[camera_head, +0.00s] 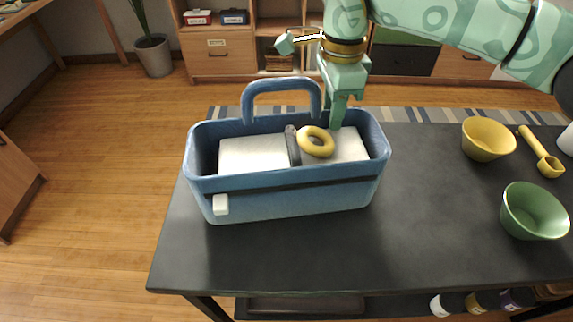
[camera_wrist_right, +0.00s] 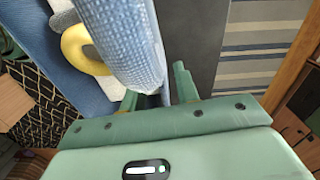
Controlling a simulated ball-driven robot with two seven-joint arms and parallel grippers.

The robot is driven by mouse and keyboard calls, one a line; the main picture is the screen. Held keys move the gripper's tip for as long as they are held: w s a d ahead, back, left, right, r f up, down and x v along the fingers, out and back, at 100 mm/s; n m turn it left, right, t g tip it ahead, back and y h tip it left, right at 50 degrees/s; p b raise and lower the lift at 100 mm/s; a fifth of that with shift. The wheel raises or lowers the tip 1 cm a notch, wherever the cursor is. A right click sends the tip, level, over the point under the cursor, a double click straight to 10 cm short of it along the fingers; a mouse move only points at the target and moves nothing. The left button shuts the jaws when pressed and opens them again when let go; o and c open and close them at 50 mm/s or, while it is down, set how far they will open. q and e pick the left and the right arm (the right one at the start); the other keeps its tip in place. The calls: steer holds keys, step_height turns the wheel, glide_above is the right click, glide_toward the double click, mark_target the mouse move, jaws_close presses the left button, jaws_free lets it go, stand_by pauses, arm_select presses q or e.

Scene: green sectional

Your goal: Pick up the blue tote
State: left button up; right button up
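The blue tote (camera_head: 285,204) stands upright on the dark table with its arched handle (camera_head: 281,84) raised at the far side. It holds white blocks (camera_head: 252,154) and a yellow ring (camera_head: 315,141). My right gripper (camera_head: 337,115) points down at the tote's far rim, just right of the handle. In the right wrist view its fingers (camera_wrist_right: 157,92) are apart, with the blue rim between them and a gap on the right finger's side. The handle (camera_wrist_right: 118,38) passes in front of and partly hides the left finger. My left gripper is not in view.
On the right of the dark table (camera_head: 430,230) are a yellow bowl (camera_head: 487,138), a green bowl (camera_head: 533,211) and a yellow scoop (camera_head: 541,152). A striped rug (camera_head: 400,113) lies beyond the table. A potted plant (camera_head: 153,55) and shelves stand behind. The floor at left is clear.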

jaws_close()
steer(key=shift+r, duration=0.1)
steer(key=shift+w+r+p, duration=0.1)
steer(key=shift+r+p, duration=0.35)
steer(key=shift+r, duration=0.15)
arm_select(q)
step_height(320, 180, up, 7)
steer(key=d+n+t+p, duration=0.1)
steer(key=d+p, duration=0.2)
steer(key=p, duration=0.5)
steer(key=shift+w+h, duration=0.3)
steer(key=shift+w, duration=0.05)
arm_select(e)
steer(key=s+a+r, duration=0.2)
steer(key=s+r, duration=0.9)
steer(key=s, duration=0.3)
steer(key=shift+r, duration=0.35)
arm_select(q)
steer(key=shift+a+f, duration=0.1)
